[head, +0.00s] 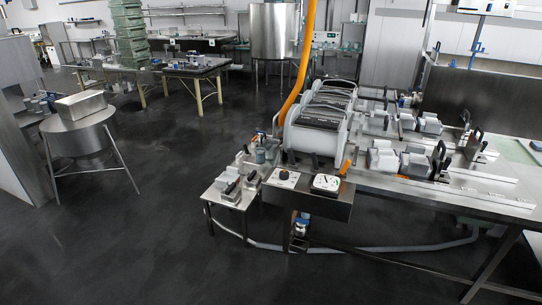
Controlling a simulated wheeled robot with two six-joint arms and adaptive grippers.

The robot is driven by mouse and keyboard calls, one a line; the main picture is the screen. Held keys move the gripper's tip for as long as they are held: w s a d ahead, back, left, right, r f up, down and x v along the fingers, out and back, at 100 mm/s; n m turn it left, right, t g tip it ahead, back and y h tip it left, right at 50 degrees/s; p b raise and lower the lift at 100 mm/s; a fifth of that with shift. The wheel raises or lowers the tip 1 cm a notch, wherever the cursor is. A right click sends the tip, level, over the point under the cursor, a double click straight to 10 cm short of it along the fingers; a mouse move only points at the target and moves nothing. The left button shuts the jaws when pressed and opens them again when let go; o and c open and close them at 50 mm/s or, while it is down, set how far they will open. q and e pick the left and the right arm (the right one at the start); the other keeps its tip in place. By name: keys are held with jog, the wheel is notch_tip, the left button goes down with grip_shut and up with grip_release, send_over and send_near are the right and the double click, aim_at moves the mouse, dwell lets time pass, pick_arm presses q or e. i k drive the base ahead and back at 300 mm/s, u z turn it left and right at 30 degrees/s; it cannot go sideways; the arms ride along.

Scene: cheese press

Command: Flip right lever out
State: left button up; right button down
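A cheese press (318,118) with a rounded white housing and dark top slots stands at the centre right, at the left end of a long steel table. Several upright black levers stand on clamp units to its right, among them a front one (440,158) and one further right (474,146). A short orange handle (346,167) sticks up at the front of the press. Which of these is the right lever I cannot tell, nor whether it is in or out. Neither of my grippers is in view.
The long steel table (500,188) fills the right side. A control box (308,198) with a white dial plate juts out at its front. A small side table (230,197) adjoins it. A round steel vat (78,138) stands at left. The dark floor between is clear.

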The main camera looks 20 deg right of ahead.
aim_at(314, 161)
jog(key=u, duration=0.25)
jog(key=i, duration=0.7)
jog(key=z, duration=0.65)
jog(key=i, duration=0.75)
jog(key=u, duration=1.15)
jog(key=k, duration=0.25)
jog(key=z, duration=0.25)
